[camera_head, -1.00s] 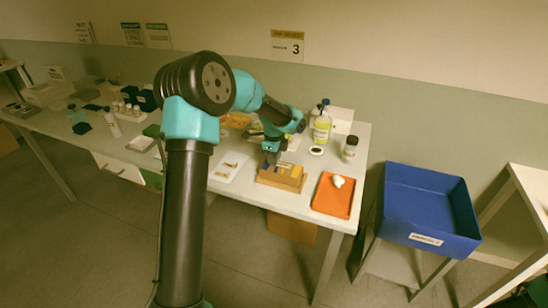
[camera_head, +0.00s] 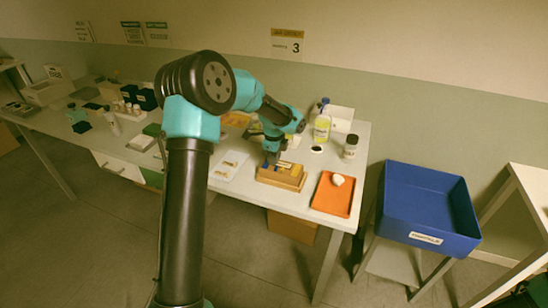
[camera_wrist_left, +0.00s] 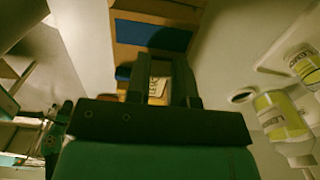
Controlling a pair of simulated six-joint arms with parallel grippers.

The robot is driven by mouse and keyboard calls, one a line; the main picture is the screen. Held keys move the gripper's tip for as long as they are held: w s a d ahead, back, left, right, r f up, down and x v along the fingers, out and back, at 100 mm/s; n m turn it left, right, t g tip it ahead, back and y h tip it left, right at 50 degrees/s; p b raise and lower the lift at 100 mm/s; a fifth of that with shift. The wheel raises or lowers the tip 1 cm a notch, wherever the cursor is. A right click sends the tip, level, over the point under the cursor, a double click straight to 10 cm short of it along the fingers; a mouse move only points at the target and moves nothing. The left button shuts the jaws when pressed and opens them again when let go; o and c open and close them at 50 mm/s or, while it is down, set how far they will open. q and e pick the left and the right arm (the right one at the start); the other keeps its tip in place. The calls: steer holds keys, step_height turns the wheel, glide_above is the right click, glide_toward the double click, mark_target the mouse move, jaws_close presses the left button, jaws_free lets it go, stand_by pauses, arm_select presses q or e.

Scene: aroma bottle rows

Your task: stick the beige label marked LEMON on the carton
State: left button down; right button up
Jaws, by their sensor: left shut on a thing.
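The carton (camera_head: 280,176) is a low tan box with blue patches on the table, in front of my left gripper (camera_head: 270,159). In the left wrist view the carton (camera_wrist_left: 127,32) shows as a brown surface with a dark blue panel beyond the fingers. My left gripper is shut on a small beige label (camera_wrist_left: 158,86) with dark print. The print is too small and shaded to read fully. The label is close to the carton; I cannot tell whether it touches it. My right gripper is not in view.
A white sheet (camera_head: 221,173) with small labels lies left of the carton, an orange tray (camera_head: 329,200) with a white lump right of it. A blue bin (camera_head: 427,205) stands beyond the table's right end.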

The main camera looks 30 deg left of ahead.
arm_select(q)
steer(key=c, duration=0.9)
jaws_free()
steer(key=shift+r, duration=4)
